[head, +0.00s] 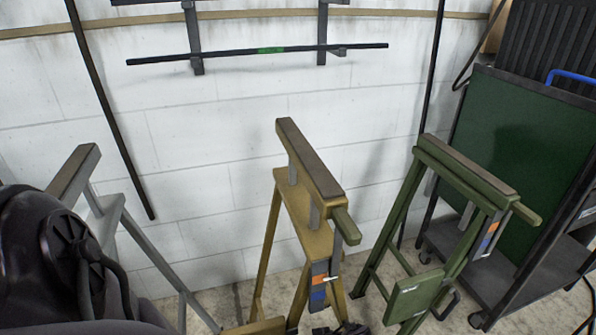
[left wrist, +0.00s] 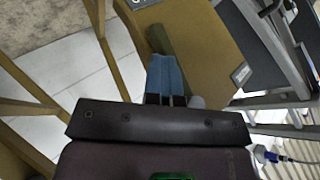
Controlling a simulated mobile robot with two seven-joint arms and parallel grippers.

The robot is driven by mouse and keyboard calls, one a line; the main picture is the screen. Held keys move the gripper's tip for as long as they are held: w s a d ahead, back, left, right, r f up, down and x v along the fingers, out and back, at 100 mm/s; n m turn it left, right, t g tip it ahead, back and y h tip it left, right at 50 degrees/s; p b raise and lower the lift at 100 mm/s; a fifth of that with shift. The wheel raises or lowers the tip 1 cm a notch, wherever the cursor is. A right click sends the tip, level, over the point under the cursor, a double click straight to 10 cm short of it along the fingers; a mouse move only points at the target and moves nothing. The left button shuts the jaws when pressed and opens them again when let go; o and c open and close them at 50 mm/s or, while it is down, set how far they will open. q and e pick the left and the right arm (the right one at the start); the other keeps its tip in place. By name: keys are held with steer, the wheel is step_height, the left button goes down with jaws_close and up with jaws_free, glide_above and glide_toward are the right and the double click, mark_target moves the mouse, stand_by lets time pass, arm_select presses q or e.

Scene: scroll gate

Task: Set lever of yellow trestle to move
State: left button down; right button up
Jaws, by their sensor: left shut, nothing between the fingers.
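The yellow trestle (head: 313,236) stands upright in the middle of the head view, with a dark padded top beam. On its near leg is a dark plate with a blue and orange label (head: 318,291); a small pale piece there may be the lever, too small to read its setting. In the left wrist view, yellow panels of a trestle (left wrist: 208,38) fill the upper middle. My left gripper (left wrist: 164,60) has its blue fingers together and empty, in front of these panels; contact cannot be told. My right gripper is out of view.
A green trestle (head: 465,182) with a similar label stands at right, beside a dark green cart (head: 520,130). A grey trestle (head: 130,225) stands at left. A white block wall (head: 210,150) with a dark horizontal bar (head: 255,54) is behind.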

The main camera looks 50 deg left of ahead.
arm_select(q)
steer(key=p+v, duration=0.1)
steer(key=v, duration=0.8)
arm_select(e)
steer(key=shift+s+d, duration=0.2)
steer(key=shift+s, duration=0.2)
arm_select(q)
steer(key=shift+w+r, duration=0.1)
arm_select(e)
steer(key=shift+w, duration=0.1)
arm_select(q)
steer(key=s+a+f+t+h, duration=0.1)
steer(key=s+a+f+t, duration=0.1)
steer(key=s+a+f, duration=0.2)
steer(key=shift+a+f+n, duration=0.4)
steer(key=shift+a+f, duration=0.65)
steer(key=shift+f, duration=0.05)
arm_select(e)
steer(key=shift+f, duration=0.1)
